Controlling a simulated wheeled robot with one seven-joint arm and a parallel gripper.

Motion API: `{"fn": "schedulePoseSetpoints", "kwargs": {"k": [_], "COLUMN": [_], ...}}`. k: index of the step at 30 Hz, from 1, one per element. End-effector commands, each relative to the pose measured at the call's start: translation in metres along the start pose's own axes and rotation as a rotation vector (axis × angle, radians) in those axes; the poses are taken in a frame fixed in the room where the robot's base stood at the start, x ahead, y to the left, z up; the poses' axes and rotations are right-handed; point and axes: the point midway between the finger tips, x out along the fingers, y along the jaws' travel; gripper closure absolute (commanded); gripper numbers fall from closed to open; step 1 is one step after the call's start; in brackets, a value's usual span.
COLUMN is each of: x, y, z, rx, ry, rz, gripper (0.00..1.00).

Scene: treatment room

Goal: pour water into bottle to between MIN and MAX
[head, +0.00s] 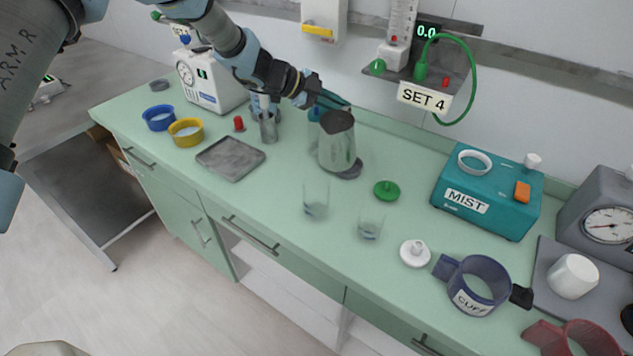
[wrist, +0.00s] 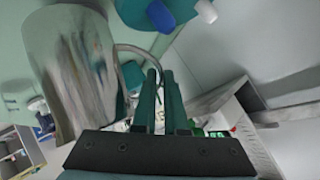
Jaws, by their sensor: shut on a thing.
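My gripper (head: 334,102) is shut on the handle of a grey metal jug (head: 338,145). In the wrist view the jug (wrist: 72,75) is at the left, and its thin handle runs between the two green fingers (wrist: 158,90). The jug looks about upright, over or on a dark grey disc (head: 349,171); I cannot tell if it touches. Its inside is hidden. Two clear open vessels stand in front of it: a taller one (head: 316,194) and a shorter one (head: 370,224). Both have faint bluish marks low down. MIN and MAX lines are too small to read.
A green cap (head: 386,190) and a white cap (head: 414,253) lie near the vessels. A grey tray (head: 230,157) is to the left. The teal MIST box (head: 487,198) and CUFF ring (head: 476,287) are to the right. The SET 4 shelf (head: 430,80) is on the wall.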

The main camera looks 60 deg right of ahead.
Motion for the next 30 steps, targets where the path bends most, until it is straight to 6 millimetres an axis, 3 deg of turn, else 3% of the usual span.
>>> {"fn": "schedulePoseSetpoints", "kwargs": {"k": [23,30], "x": [-0.039,-0.057], "y": [0.047,0.045], "z": [-0.027,-0.045], "rx": [0.342,0.441], "ry": [0.062,0.082], "rz": [-0.368,-0.469], "gripper": [1.0,1.0]}}
